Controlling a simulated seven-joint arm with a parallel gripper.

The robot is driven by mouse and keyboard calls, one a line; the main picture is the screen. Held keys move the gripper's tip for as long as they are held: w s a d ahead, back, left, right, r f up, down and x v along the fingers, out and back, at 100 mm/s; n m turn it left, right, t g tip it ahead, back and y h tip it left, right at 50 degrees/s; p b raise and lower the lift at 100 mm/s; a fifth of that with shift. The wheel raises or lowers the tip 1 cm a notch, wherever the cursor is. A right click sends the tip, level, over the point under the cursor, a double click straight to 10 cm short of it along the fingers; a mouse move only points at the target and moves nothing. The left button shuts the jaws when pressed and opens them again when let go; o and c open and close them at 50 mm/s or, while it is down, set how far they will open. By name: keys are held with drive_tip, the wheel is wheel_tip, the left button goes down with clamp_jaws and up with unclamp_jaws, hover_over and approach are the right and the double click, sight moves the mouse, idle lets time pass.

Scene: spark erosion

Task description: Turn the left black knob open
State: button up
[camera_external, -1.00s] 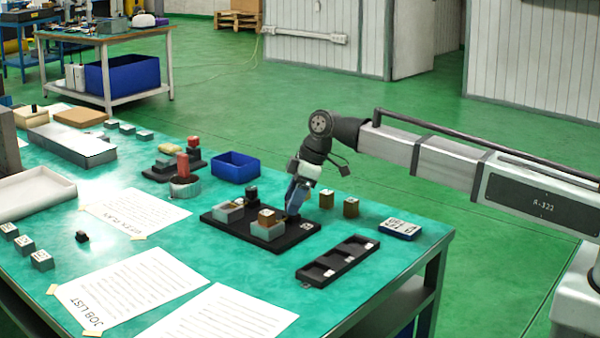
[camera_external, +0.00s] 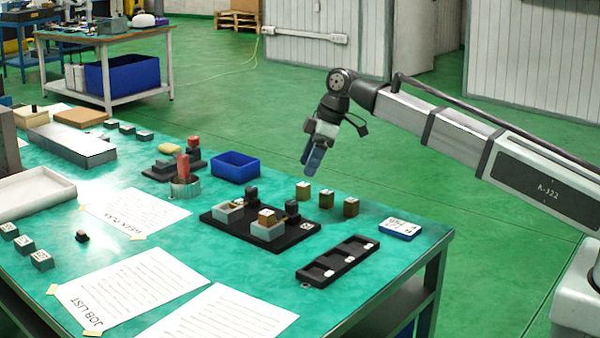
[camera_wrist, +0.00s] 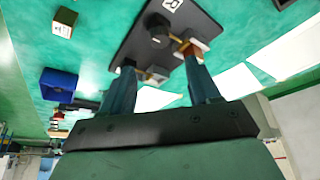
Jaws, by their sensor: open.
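A black fixture plate (camera_external: 285,243) on the green table carries two small grey clamps. The left black knob (camera_external: 251,193) stands upright behind the left clamp (camera_external: 229,211), which looks light inside. The right black knob (camera_external: 291,208) stands behind the right clamp (camera_external: 266,231), which holds a brown block (camera_external: 267,217). My gripper (camera_external: 309,172) is open and empty, in the air above and behind the plate, to the right of the left knob and touching nothing. In the wrist view, my gripper (camera_wrist: 161,85) has its fingers apart; the right knob (camera_wrist: 158,27) shows beyond them, and the left knob is partly hidden near one finger.
Several brass-coloured blocks (camera_external: 326,199) stand right of the plate. A black tray (camera_external: 338,262) lies in front of them. A blue bin (camera_external: 235,167) and a red-topped fixture (camera_external: 185,180) are behind and left. Papers (camera_external: 130,285) cover the front table.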

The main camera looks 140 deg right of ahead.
drive_tip(key=shift+v, duration=1.65)
